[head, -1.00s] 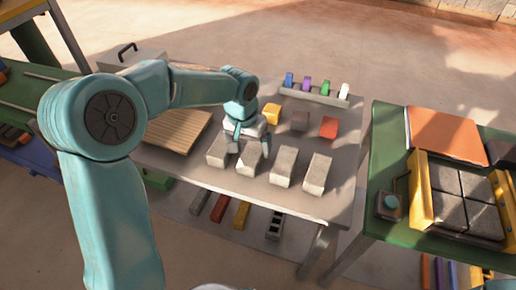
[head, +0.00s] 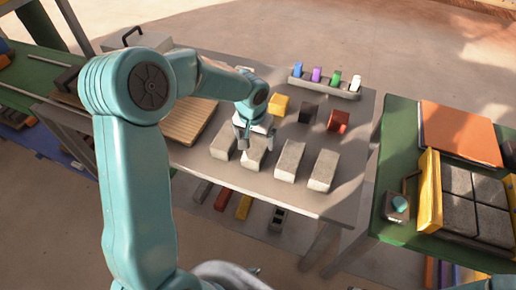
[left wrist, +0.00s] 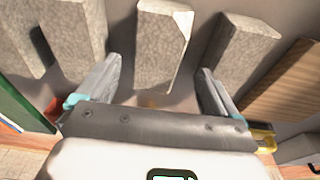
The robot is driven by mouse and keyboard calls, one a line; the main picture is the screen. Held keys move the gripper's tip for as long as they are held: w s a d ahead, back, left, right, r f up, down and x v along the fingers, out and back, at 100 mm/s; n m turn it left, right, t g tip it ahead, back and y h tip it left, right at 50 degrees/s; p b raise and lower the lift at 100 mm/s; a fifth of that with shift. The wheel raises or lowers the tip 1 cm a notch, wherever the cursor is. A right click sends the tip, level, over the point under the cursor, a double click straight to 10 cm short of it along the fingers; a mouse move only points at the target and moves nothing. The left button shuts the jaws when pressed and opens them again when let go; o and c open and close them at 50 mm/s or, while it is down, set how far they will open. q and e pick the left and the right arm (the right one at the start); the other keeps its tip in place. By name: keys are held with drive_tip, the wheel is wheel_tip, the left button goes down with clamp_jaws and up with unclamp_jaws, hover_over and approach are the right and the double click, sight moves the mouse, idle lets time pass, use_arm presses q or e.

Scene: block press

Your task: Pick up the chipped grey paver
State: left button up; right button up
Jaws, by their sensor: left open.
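Several grey pavers stand in a row on the grey table (head: 300,205). The second from the left in the head view (head: 254,160) is the middle one in the left wrist view (left wrist: 162,48), where a pale broken patch shows at its upper right corner; this looks like the chipped paver. My left gripper (head: 255,141) is open above its far end. In the left wrist view the open fingers (left wrist: 158,88) lie on either side of the paver's near end, with nothing held. Contact cannot be told. My right gripper is out of view.
Plain pavers stand close on both sides, left (head: 224,146) and right (head: 290,160). Behind are yellow (head: 280,104), dark (head: 308,112) and red (head: 338,121) blocks. A slatted wooden board (head: 190,122) lies left. A green table (head: 400,230) stands right.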

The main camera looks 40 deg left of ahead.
sight(258, 145)
use_arm(q)
drive_tip(key=f, duration=0.5)
drive_tip(key=shift+w+f, duration=0.3)
drive_tip(key=shift+w, duration=0.1)
drive_tip(key=shift+d, duration=0.1)
drive_tip(key=c, duration=1.3)
drive_tip(key=shift+w, duration=0.1)
clamp_jaws()
drive_tip(key=shift+r, duration=0.15)
